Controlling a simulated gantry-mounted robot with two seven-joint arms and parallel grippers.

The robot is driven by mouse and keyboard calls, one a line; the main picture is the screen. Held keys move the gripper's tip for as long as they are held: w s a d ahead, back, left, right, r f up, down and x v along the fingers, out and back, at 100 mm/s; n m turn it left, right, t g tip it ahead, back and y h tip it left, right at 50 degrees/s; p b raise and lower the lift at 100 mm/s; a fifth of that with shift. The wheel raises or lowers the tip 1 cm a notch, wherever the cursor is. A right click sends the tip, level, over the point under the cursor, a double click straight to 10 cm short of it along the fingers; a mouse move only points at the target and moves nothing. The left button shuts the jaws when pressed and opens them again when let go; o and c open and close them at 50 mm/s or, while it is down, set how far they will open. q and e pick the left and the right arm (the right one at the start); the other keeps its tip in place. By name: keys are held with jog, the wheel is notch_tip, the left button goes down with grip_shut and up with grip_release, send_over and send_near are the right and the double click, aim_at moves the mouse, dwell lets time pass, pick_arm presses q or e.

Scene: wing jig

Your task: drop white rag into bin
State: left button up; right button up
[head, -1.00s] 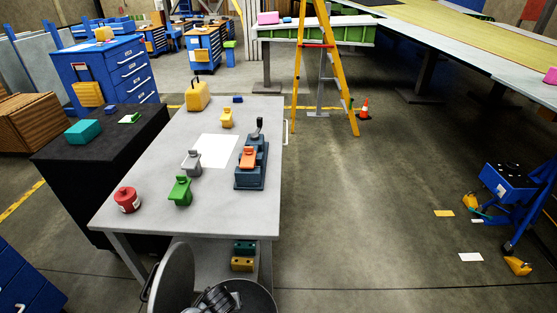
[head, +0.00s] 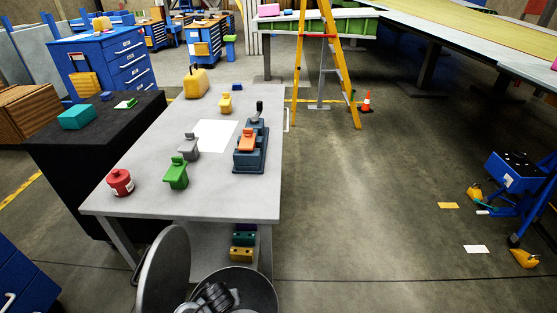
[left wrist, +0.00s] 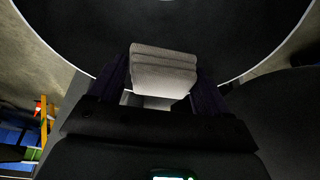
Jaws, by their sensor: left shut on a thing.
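The bin (head: 268,291) is a dark round container at the bottom middle of the head view, with its round grey lid (head: 163,272) standing open on its left. My left gripper (head: 217,296) is over the bin opening in the head view. In the left wrist view, my left gripper (left wrist: 163,85) is shut on the white rag (left wrist: 163,70), a folded pale block between the two dark fingers. Behind the rag is the bin's dark round inside with a light rim (left wrist: 72,62). The rag is not clear in the head view. My right gripper is not in view.
A black-topped table (head: 105,135) is at left. The floor (head: 370,210) to the right is largely open.

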pick_arm(q)
jog(key=o, duration=0.9)
jog(key=shift+o, duration=0.2)
jog(key=a+p+v, duration=0.1)
jog(key=p+v, duration=0.4)
jog(key=v, duration=0.5)
jog(key=shift+d+r, duration=0.35)
jog(key=shift+d, duration=0.15)
jog(key=shift+s, duration=0.15)
